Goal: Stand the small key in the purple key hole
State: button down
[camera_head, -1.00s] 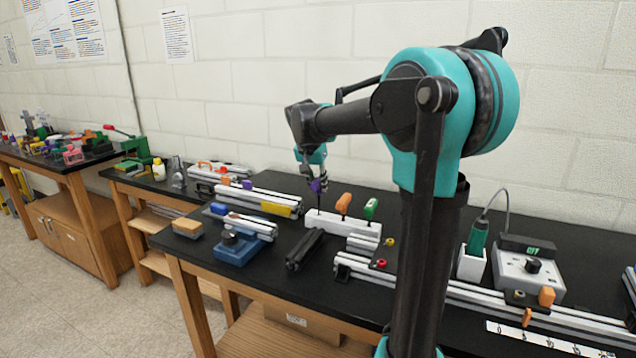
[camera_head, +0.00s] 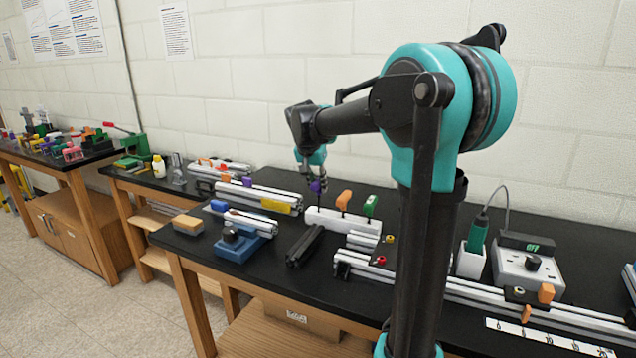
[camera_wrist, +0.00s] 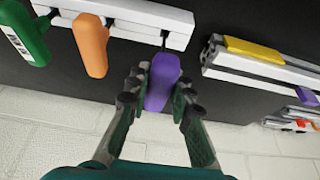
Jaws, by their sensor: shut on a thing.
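The small key has a purple handle (camera_head: 317,187) and a thin dark shaft. My gripper (camera_head: 316,184) is shut on its handle, and the key hangs upright with its shaft down over the left end of the white block (camera_head: 335,221). In the wrist view the purple handle (camera_wrist: 162,84) sits between the two fingers of my gripper (camera_wrist: 160,94). Its shaft reaches the white block (camera_wrist: 140,33) there. I cannot tell whether the tip is inside a hole or just above it. The purple key hole itself is not distinguishable.
An orange-handled key (camera_head: 343,200) and a green-handled key (camera_head: 370,206) stand upright in the same block, to the right. A dark bar (camera_head: 304,247) lies in front. Aluminium rails with a yellow label (camera_head: 276,206) lie to the left.

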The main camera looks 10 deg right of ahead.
jog(key=shift+f, duration=0.25)
jog(key=shift+f, duration=0.35)
jog(key=shift+f, duration=0.35)
jog(key=shift+f, duration=0.35)
jog(key=shift+f, duration=0.55)
jog(key=c, duration=1.3)
grip_release()
